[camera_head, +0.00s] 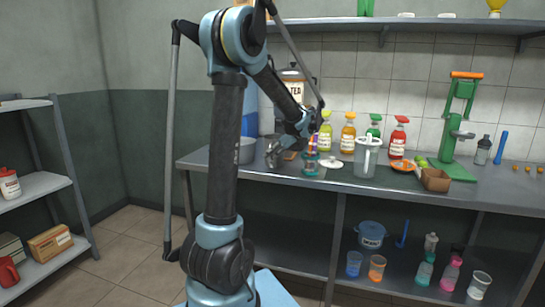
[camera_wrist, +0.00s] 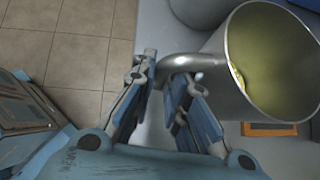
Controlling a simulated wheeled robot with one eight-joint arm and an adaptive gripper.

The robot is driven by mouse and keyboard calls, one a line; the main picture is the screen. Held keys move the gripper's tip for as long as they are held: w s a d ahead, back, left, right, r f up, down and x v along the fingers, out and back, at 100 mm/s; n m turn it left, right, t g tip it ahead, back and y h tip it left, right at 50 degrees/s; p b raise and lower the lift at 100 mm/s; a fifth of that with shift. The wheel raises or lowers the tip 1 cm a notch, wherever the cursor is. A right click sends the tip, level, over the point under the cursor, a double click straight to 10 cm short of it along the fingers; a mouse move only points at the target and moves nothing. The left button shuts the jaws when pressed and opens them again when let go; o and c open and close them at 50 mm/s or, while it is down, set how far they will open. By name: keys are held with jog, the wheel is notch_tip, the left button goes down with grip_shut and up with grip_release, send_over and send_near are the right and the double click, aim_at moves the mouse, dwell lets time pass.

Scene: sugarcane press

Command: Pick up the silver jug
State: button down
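The silver jug (camera_wrist: 226,70) is a round metal vessel with an open top. In the wrist view it fills the upper right, with a yellowish inside and a curved handle reaching left.
On the metal counter (camera_head: 430,190), to the right, are a clear pitcher (camera_head: 367,158), several spray bottles and a green press (camera_head: 458,130). A tea container (camera_head: 297,85) stands behind my arm. A wood-framed item (camera_wrist: 270,130) lies near the jug. Floor is open at left.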

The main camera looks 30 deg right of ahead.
jog(key=shift+r, duration=0.2)
dwell(0.4)
notch_tip(320, 180, up, 10)
jog(key=shift+f, duration=0.25)
dwell(0.7)
